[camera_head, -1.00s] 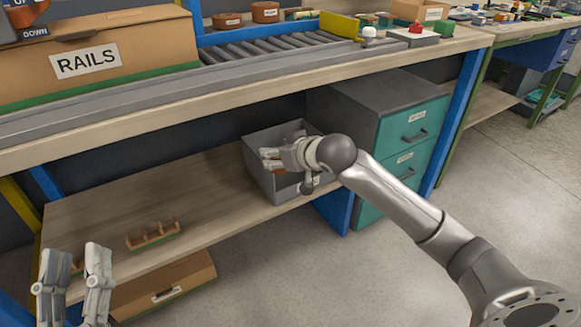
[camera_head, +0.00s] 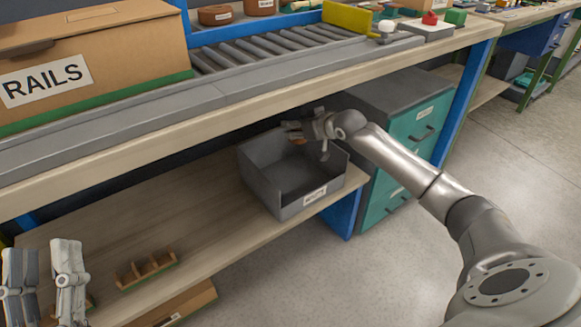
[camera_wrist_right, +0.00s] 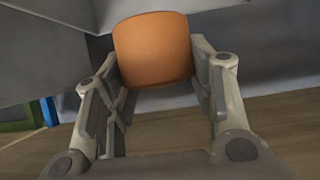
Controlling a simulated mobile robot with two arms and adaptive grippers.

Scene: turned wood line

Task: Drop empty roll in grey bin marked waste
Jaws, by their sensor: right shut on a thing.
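The grey bin (camera_head: 262,190) stands on the lower shelf with a label on its front; its visible floor looks empty. An orange-brown roll, the empty roll (camera_wrist_right: 153,50), is between the fingers of my right gripper (camera_wrist_right: 152,72) in the right wrist view. In the head view the right gripper (camera_head: 303,130) is at the bin's back right, and only a small orange bit of the roll shows below it. I cannot tell whether the roll touches the bin. My left gripper (camera_head: 43,248) is open and empty at the lower left.
A wooden rack (camera_head: 147,269) lies on the lower shelf (camera_head: 200,210) left of the bin. A teal-fronted drawer cabinet (camera_head: 405,140) stands right of the bin. The bench top (camera_head: 330,75) overhangs the bin, with a RAILS box (camera_head: 110,55) on it.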

